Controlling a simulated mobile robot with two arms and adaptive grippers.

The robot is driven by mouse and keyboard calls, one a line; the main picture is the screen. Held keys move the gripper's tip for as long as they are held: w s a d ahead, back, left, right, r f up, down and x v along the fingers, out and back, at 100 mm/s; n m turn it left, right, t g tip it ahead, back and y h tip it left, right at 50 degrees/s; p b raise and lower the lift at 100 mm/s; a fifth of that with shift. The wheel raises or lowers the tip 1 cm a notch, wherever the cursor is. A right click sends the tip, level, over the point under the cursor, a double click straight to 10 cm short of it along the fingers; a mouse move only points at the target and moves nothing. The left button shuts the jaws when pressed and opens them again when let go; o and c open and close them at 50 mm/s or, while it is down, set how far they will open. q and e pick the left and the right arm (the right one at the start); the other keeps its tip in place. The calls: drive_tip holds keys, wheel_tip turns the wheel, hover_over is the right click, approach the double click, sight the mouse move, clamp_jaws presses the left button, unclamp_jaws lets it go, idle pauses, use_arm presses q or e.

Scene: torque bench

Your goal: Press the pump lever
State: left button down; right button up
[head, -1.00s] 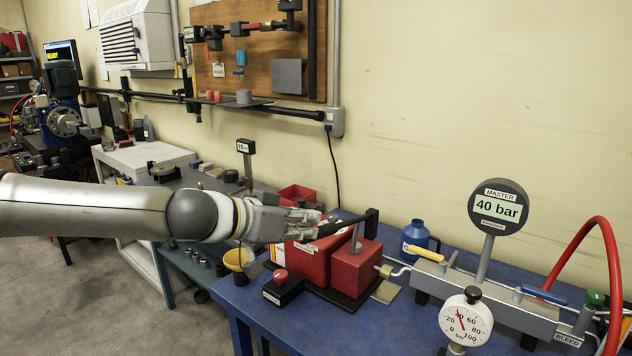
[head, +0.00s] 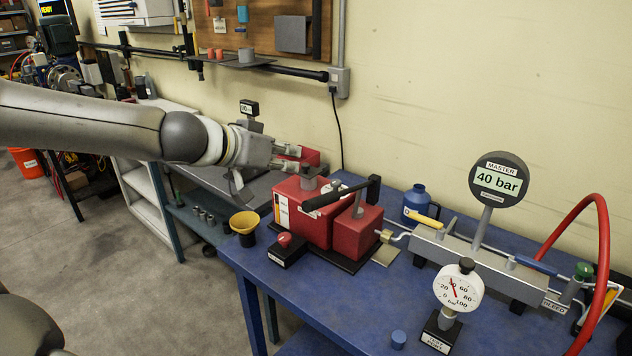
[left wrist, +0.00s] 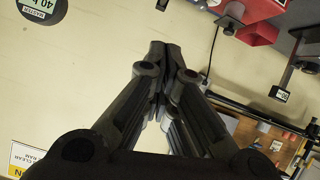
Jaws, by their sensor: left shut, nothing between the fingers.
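The red pump (head: 290,222) stands on a black base on the blue bench. Its black lever (head: 327,196) slopes over the top, with the right end higher and the grip end lower at left. My left gripper (head: 300,158) is shut and empty, just behind and left of the lever's grip end and apart from the grip. In the left wrist view its fingertips (left wrist: 166,50) are together with nothing between them. Part of the red pump (left wrist: 240,10) shows at that view's top. My right gripper is out of view.
The master gauge (head: 499,180) reads 40 bar at right, above the grey manifold (head: 475,262). A dial gauge (head: 458,288) stands in front. A red-button box (head: 286,250) and yellow funnel (head: 245,224) are left of the pump. The bench front (head: 370,310) is mostly clear.

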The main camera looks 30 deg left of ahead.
use_arm(q)
drive_tip(key=x, duration=0.3)
drive_tip(key=f+x, duration=0.1)
drive_tip(key=x, duration=0.2)
drive_tip(key=s+f+b+x, duration=0.1)
drive_tip(key=x, duration=0.3)
drive_tip(key=shift+d, duration=0.1)
drive_tip(key=shift+s+f, duration=0.35)
drive_tip(key=shift+f, duration=0.3)
drive_tip(key=shift+d, duration=0.1)
drive_tip(key=shift+f, duration=0.1)
